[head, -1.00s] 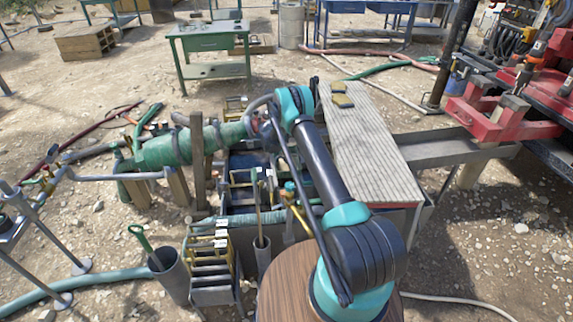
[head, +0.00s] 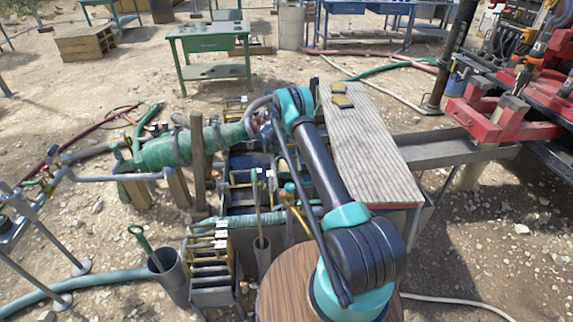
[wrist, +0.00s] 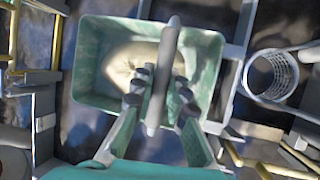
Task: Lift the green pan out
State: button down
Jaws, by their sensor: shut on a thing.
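The green pan (wrist: 92,61) fills the upper middle of the wrist view. It is a rectangular tray with a pale beige heap (wrist: 132,62) inside. A grey bar handle (wrist: 165,62) runs across it lengthwise in the picture. My gripper (wrist: 158,92) is shut on this bar, one finger on each side. The fingers hide part of the pan's floor and its near edge. Dark, murky surface shows around the pan. In the head view my arm crosses the tank area, and I cannot make out the pan or the gripper clearly.
Grey bars (wrist: 238,45) and a round mesh basket (wrist: 272,74) lie close to the pan's right. Yellow rails (wrist: 57,40) stand to its left. In the head view, a plank deck (head: 365,150) borders the tank on the right, and a green pipe (head: 175,150) on the left.

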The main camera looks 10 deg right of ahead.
jog(key=shift+r, duration=0.1)
notch_tip(320, 180, up, 20)
dwell(0.5)
